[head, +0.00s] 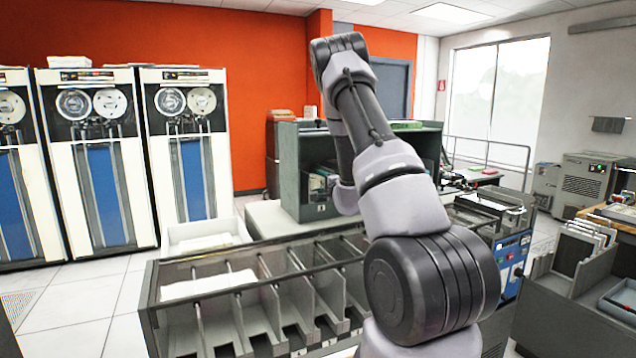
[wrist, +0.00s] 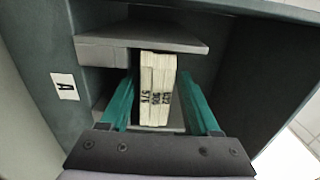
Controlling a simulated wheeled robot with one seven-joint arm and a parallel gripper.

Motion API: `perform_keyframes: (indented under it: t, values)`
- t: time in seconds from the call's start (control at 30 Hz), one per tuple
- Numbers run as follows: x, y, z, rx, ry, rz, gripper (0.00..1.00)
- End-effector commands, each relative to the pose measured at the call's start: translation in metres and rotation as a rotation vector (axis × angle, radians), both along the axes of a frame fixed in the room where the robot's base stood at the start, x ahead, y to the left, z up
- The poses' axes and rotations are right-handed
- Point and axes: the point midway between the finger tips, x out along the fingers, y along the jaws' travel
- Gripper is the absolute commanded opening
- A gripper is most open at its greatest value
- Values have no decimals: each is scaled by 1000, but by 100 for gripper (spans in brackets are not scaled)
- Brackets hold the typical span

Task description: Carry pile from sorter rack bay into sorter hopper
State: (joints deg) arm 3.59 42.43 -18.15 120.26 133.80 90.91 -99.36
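The pile (wrist: 157,88) is a cream block of punch cards with black numbers on its edge. It stands upright in a bay of the dark green-grey sorter rack (wrist: 60,55), beside a label "A". My gripper (wrist: 157,78) is open, with one teal finger on each side of the pile and a visible gap on both sides. In the head view the rack (head: 290,165) stands behind the sorter, and my arm hides my gripper and much of the rack front. The sorter (head: 150,310) has a row of open pockets; I cannot clearly make out its hopper.
A grey shelf (wrist: 140,45) sits close above the pile in the bay. A white tray (head: 205,232) stands at the sorter's left. Tape cabinets (head: 90,160) line the left wall. A card tray unit (head: 575,285) stands at the right. Open floor (head: 80,305) shows at left.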

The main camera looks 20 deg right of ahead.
Motion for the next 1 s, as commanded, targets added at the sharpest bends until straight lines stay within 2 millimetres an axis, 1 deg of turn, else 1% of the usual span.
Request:
perform_keyframes:
  t: [1.0]
  values:
    - [-59, -2, 0, 1, -1, 0, 60]
